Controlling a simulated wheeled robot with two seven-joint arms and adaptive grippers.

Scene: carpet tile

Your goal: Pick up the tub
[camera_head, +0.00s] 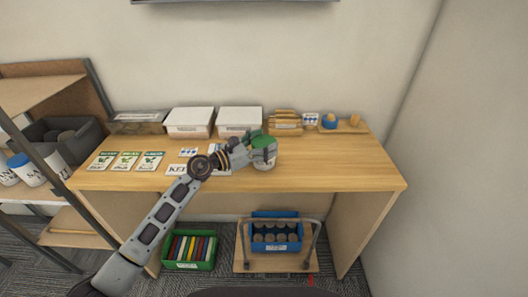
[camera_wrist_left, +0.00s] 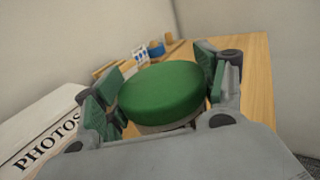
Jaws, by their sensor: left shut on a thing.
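The tub has a round green lid and a pale body. It shows in the head view (camera_head: 264,163) at the middle of the wooden desk (camera_head: 330,165), partly covered by my gripper. In the left wrist view the tub's green lid (camera_wrist_left: 162,92) fills the space between the fingers. My left gripper (camera_head: 262,147) is shut on the tub, with a finger on each side of it; it also shows in the wrist view (camera_wrist_left: 163,97). I cannot tell whether the tub touches the desk top. My right gripper is not in view.
White boxes (camera_head: 190,122) stand along the back of the desk, with wooden holders (camera_head: 285,123) and a blue round item (camera_head: 329,121) to their right. Seed packets (camera_head: 125,161) lie at the left. The desk's right part is clear. A shelf (camera_head: 48,145) stands at the far left.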

